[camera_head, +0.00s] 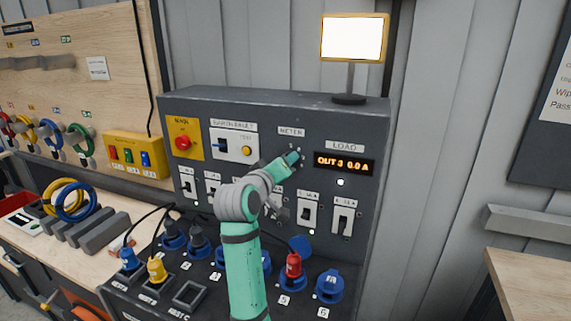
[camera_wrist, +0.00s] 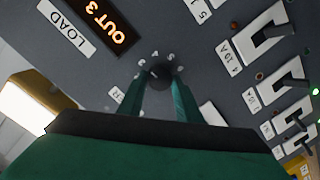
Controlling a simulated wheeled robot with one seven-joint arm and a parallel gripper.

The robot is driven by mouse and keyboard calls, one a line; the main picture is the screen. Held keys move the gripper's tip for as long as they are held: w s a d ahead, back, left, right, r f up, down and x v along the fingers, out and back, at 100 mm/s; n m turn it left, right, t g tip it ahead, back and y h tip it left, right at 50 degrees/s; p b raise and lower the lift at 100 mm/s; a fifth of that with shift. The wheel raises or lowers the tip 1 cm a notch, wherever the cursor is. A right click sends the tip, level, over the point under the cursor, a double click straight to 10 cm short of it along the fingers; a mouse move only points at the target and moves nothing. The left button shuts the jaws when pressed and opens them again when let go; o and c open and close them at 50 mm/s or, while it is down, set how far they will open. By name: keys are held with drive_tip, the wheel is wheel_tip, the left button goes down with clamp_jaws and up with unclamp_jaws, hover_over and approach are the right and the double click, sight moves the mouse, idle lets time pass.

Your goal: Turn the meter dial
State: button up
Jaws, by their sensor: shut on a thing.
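The meter dial (camera_wrist: 160,76) is a small dark round knob on the grey panel, with small white marks around it. My gripper (camera_wrist: 160,84) is shut on the dial, one green finger on each side of it in the wrist view. In the head view my gripper (camera_head: 293,156) is at the panel just under the METER label (camera_head: 291,132) and hides most of the dial. The display (camera_head: 344,163) to the right, under the LOAD label, reads OUT 3 0.0 A in orange.
Several switches (camera_head: 308,213) line the panel below. Blue, red and yellow plugs (camera_head: 293,265) stand on the lower ledge.

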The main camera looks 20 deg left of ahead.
drive_tip(key=shift+d+f+m+t+y, duration=0.15)
drive_tip(key=shift+m+y, duration=0.2)
drive_tip(key=shift+m, duration=2)
drive_tip(key=shift+r+m+t+y, duration=0.1)
drive_tip(key=shift+m+y, duration=0.2)
drive_tip(key=shift+m, duration=2)
drive_tip(key=shift+d+f+m+t+y, duration=0.15)
drive_tip(key=shift+m+y, duration=0.2)
drive_tip(key=shift+m, duration=2)
drive_tip(key=shift+w+r, duration=0.1)
drive_tip(key=shift+a, duration=0.15)
drive_tip(key=o, duration=1)
drive_tip(key=shift+o, duration=0.2)
drive_tip(key=s, duration=1.1)
drive_tip(key=shift+d+r, duration=0.15)
drive_tip(key=shift+d, duration=0.3)
